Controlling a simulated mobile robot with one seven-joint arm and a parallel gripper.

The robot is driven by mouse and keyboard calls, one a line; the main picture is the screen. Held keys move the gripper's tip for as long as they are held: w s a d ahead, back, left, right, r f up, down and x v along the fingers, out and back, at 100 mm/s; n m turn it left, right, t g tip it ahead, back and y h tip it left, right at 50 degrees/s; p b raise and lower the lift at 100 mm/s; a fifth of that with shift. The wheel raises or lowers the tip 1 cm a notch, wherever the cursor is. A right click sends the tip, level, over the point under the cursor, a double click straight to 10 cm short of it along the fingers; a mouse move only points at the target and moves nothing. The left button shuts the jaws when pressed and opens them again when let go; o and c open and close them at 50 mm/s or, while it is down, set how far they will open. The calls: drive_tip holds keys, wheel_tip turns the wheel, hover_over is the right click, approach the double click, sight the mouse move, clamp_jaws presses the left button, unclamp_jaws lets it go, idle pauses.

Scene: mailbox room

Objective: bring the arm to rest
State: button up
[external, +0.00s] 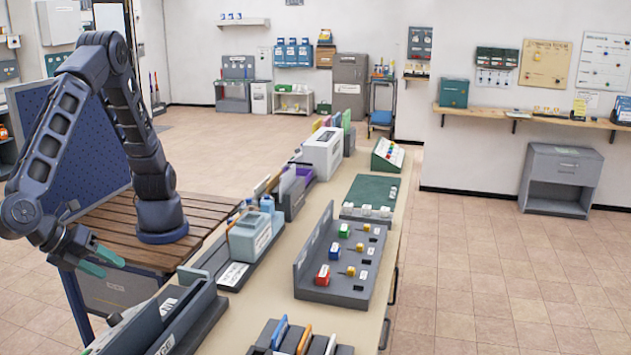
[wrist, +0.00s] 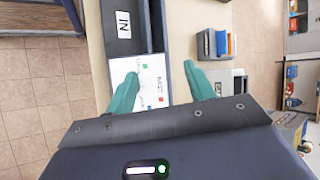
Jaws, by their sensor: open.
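In the wrist view, my gripper (wrist: 160,70) is open with nothing seen held between the fingers.
The long counter (external: 285,265) carries a dark tray (external: 165,325), a grey-blue box (external: 248,238), a rack with coloured blocks (external: 318,290) and a small file holder (external: 290,345). A blue pegboard (external: 75,150) stands behind my arm. The tiled floor at right (external: 480,270) is clear.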

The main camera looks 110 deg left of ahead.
drive_tip(key=w+a+r+n+g+h, duration=0.1)
drive_tip(key=w+a+r+n, duration=0.2)
drive_tip(key=a, duration=0.7)
drive_tip(key=w+a+r+n+g+h, duration=0.1)
drive_tip(key=w+a+r, duration=0.3)
drive_tip(key=a, duration=0.6)
drive_tip(key=w+a+r+n+g+h, duration=0.15)
drive_tip(key=a+r, duration=0.25)
drive_tip(key=a, duration=0.6)
drive_tip(key=s+a+n+t+h, duration=0.1)
drive_tip(key=s+a+n, duration=0.3)
drive_tip(key=a, duration=0.9)
drive_tip(key=s+a+n+t+h, duration=0.1)
drive_tip(key=s+a+n+h, duration=0.1)
drive_tip(key=s+a+n, duration=0.3)
drive_tip(key=s+a, duration=0.4)
drive_tip(key=a, duration=0.4)
drive_tip(key=shift+a+r, duration=0.15)
drive_tip(key=shift+r, duration=0.25)
drive_tip(key=shift+t, duration=0.25)
